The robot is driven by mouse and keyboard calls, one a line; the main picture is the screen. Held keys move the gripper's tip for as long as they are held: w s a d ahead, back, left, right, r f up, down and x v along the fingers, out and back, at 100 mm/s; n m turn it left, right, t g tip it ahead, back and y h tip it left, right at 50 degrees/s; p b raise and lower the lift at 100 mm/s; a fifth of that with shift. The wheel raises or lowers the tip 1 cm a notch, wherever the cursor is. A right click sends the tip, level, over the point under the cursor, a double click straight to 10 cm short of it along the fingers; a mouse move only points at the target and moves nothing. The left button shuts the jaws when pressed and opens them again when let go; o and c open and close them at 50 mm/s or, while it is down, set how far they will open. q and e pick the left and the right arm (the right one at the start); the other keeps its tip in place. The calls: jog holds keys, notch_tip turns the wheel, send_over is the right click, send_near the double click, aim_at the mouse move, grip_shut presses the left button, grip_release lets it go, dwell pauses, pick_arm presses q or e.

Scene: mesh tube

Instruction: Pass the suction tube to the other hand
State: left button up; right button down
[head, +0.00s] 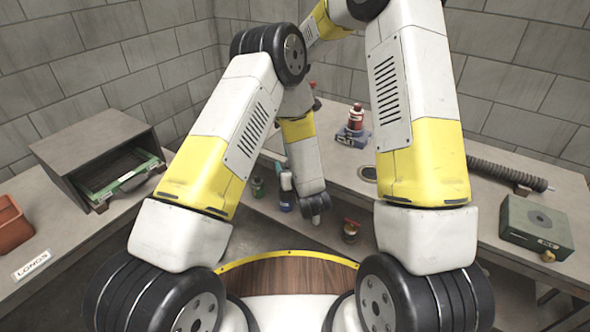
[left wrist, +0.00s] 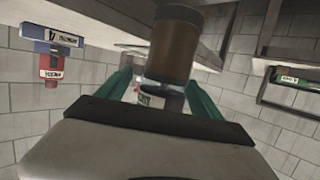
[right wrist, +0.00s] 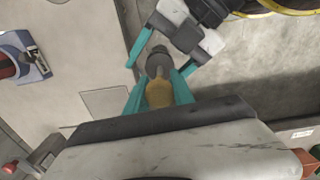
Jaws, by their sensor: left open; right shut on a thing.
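The suction tube, a brown cylinder with dark grey ends (right wrist: 159,88), is between the teal fingers of my right gripper (right wrist: 160,83) in the right wrist view. That gripper is shut on it. The teal fingers of my left gripper (right wrist: 165,55) are spread on either side of its dark far end. In the left wrist view the brown tube (left wrist: 171,50) stands large and close in front of the open left gripper (left wrist: 160,82), in line with the gap. I cannot tell whether the left fingers touch it.
A red bottle in a blue holder (head: 356,122) stands on the back bench. A dark ribbed hose (head: 505,175) and a green box (head: 536,226) lie at right. A grey open box (head: 92,148) and an orange bin (head: 12,228) stand at left. Several bottles sit lower down.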

pick_arm(q)
jog(key=shift+w, duration=0.1)
jog(key=c, duration=1.6)
jog(key=shift+c, duration=0.2)
pick_arm(e)
jog(key=c, duration=1)
grip_release()
jog(key=shift+r, duration=0.1)
